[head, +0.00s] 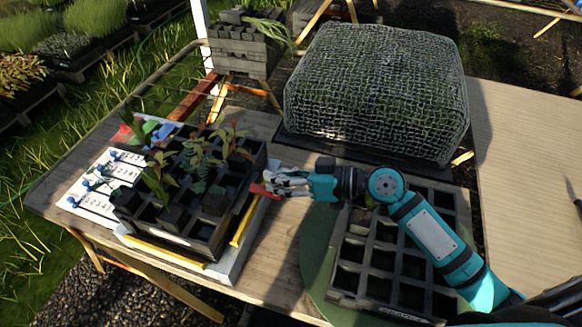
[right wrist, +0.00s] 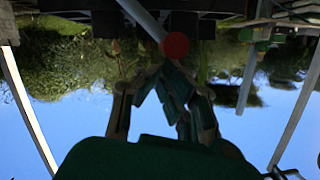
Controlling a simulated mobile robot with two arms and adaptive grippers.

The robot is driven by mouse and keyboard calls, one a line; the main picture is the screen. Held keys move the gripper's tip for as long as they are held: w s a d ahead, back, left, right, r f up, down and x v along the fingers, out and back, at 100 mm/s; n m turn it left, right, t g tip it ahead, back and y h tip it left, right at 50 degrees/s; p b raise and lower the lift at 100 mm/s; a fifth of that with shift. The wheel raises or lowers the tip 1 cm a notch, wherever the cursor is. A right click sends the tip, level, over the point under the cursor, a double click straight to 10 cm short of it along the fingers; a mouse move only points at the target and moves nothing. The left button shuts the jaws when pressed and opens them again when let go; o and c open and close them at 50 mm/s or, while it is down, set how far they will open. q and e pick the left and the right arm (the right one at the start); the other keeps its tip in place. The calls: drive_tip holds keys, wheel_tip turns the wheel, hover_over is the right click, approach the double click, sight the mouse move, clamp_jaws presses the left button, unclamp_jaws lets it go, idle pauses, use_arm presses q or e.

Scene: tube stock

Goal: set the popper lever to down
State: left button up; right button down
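The popper is the pale base (head: 226,262) with yellow strips under a black cell tray (head: 205,238) of seedlings, left of centre in the head view. A red part (head: 262,190), which looks like its lever end, shows at its right side. In the right wrist view a grey rod and a round red knob (right wrist: 175,45) show just beyond the fingers. My right gripper (head: 272,186) is at the red part; whether it touches is unclear. Its fingers (right wrist: 165,100) are dark and overlapping, so their opening is unclear. My left gripper is not in view.
A white card with blue knobs (head: 97,190) lies left of the popper. An empty black cell tray (head: 392,262) on a green round mat (head: 318,262) lies under my right arm. A mesh-covered block (head: 377,90) stands behind. The far right tabletop (head: 525,130) is mostly clear.

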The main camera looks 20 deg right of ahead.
drive_tip(key=s+a+f+n+b, duration=0.2)
drive_tip(key=s+a+f+b, duration=0.1)
drive_tip(key=f, duration=0.3)
drive_tip(key=shift+s+a+f+h+b, duration=0.3)
drive_tip(key=shift+s+b, duration=0.45)
drive_tip(key=shift+b, duration=0.1)
drive_tip(key=shift+r, duration=0.1)
